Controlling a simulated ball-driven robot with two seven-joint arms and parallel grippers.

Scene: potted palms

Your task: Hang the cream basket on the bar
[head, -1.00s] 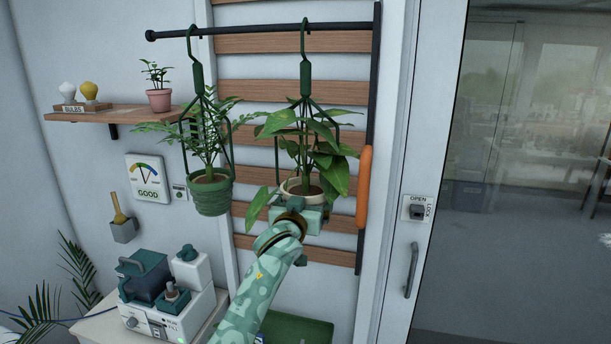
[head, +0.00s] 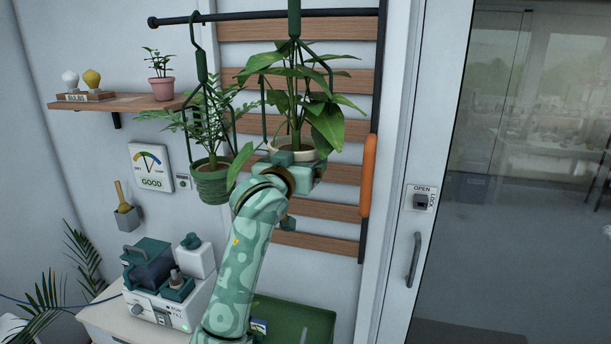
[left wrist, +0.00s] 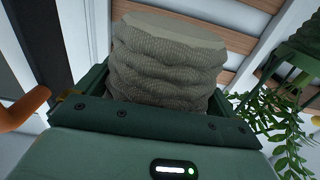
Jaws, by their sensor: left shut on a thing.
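The cream basket (head: 288,150), with a broad-leaved plant and green hanger, is held upright by my left gripper (head: 300,176) in the head view. In the left wrist view its woven side (left wrist: 168,65) sits between the shut jaws. The black bar (head: 245,16) runs across the top of the head view. The basket's hanger neck (head: 294,18) crosses in front of the bar in the picture. Its hook is cut off by the top edge, so I cannot see its relation to the bar. My right gripper is not in view.
A green basket (head: 212,186) with a fern hangs from the bar just left of the cream one. An orange handle (head: 368,175) is on the dark post at right. A wooden shelf (head: 130,103) with a pink pot stands left. A machine (head: 160,290) sits below.

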